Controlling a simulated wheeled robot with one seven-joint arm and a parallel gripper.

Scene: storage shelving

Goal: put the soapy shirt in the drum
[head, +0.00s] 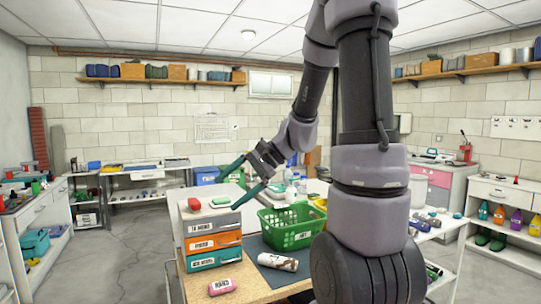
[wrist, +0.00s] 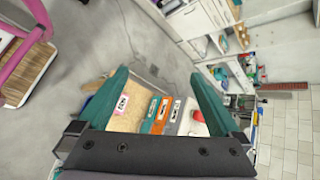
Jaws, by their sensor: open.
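I cannot make out a soapy shirt or a drum in either view. My gripper (head: 230,194) is open and empty, held in the air above and behind the small drawer unit (head: 212,242) in the head view. Its two teal fingers also show in the wrist view (wrist: 158,73), spread apart, with grey floor between their tips. The drawer unit, with grey, orange and teal fronts, stands on a wooden table top, and it also shows low between the fingers in the wrist view (wrist: 160,113). My arm hides part of the room's right side in the head view.
A red item (head: 194,204) and a green item (head: 220,201) lie on the drawer unit. A green basket (head: 287,228), a fallen bottle (head: 278,262) and a pink labelled item (head: 222,287) share the table. Shelving lines the walls. The floor at left is clear.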

